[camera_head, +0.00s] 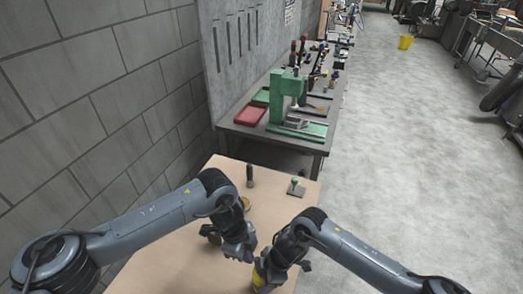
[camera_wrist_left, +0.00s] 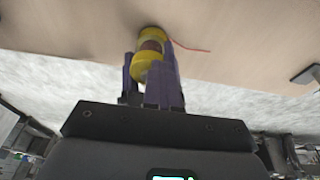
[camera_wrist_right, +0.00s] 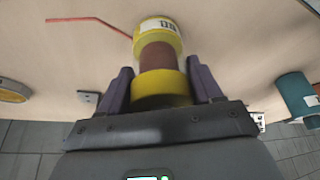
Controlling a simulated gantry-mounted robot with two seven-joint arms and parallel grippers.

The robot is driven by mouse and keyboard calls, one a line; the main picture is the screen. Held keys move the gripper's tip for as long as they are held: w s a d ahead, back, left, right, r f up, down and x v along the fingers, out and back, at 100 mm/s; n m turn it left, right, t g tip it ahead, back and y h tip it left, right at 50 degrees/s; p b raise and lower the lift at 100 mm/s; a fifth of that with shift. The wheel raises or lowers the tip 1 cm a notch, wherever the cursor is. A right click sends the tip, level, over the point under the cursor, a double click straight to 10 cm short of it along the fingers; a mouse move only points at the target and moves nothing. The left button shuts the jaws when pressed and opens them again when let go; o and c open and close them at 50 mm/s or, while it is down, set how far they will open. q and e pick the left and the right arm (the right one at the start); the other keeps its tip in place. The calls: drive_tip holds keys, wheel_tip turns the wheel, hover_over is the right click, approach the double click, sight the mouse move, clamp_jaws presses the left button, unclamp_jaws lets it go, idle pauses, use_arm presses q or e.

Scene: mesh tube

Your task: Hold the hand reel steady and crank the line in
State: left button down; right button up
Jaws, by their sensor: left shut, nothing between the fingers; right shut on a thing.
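The hand reel (camera_wrist_right: 158,50) has two yellow flanges, a white label and a red-brown wound middle. My right gripper (camera_wrist_right: 158,88) is shut on it, a purple finger on each side of the near flange. In the head view only a yellow bit of the reel (camera_head: 258,277) shows beside my right gripper (camera_head: 268,270). The reel (camera_wrist_left: 151,44) also shows beyond my left gripper (camera_wrist_left: 148,75), which is shut and empty close to it. A red line (camera_wrist_right: 92,20) runs from the reel; it also shows in the left wrist view (camera_wrist_left: 190,47). I cannot make out a crank handle.
A dark upright cylinder (camera_head: 250,175), a green-topped piece on a plate (camera_head: 296,187) and a round yellowish piece (camera_head: 245,204) stand on the wooden table (camera_head: 180,262). A teal cylinder (camera_wrist_right: 297,92) is at right. A workbench with a green press (camera_head: 283,95) stands behind.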

use_arm(q)
drive_tip(key=shift+w+d+r, duration=0.1)
drive_tip(key=shift+d+r, duration=0.15)
drive_tip(key=shift+d, duration=0.25)
drive_tip(key=shift+a, duration=0.1)
drive_tip(key=shift+w+a, duration=0.2)
drive_tip(key=shift+w, duration=0.05)
drive_tip(key=shift+s+d+v, duration=0.1)
drive_tip(key=shift+d+v, duration=0.05)
drive_tip(key=shift+v, duration=0.8)
drive_tip(key=shift+s+d+v, duration=0.1)
drive_tip(key=shift+v, duration=0.85)
drive_tip(key=shift+s+d+v, duration=0.1)
drive_tip(key=shift+d+v, duration=0.05)
drive_tip(key=shift+v, duration=0.75)
drive_tip(key=shift+r, duration=0.15)
drive_tip(key=s+a+f, duration=0.2)
drive_tip(key=s+f, duration=0.2)
drive_tip(key=f, duration=0.2)
